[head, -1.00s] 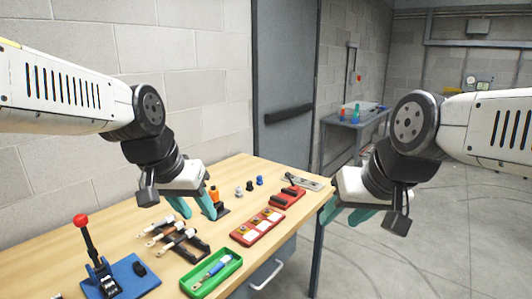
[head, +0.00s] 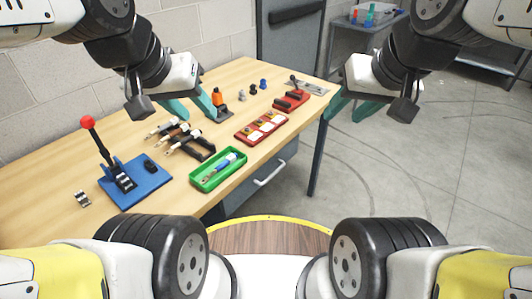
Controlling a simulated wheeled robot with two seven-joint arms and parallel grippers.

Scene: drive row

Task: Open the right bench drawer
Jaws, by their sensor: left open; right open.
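The bench drawer (head: 246,196) is a grey-blue front under the bench's near edge, and it looks closed. Its pale bar handle (head: 270,174) shows clear of the front, with nothing touching it. My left gripper (head: 193,112) is open and empty above the bench top, near the orange-topped tool, up and left of the handle in the picture. My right gripper (head: 350,111) is open and empty past the bench's right end, up and right of the handle. Part of the drawer front is hidden low down behind my own body.
The wooden bench (head: 60,160) carries a green tray (head: 203,184), a red block tray (head: 247,136), a blue base with a red-knobbed lever (head: 146,195), and several tools. A dark bench leg (head: 317,160) stands right of the drawer. Open floor (head: 400,170) lies to the right.

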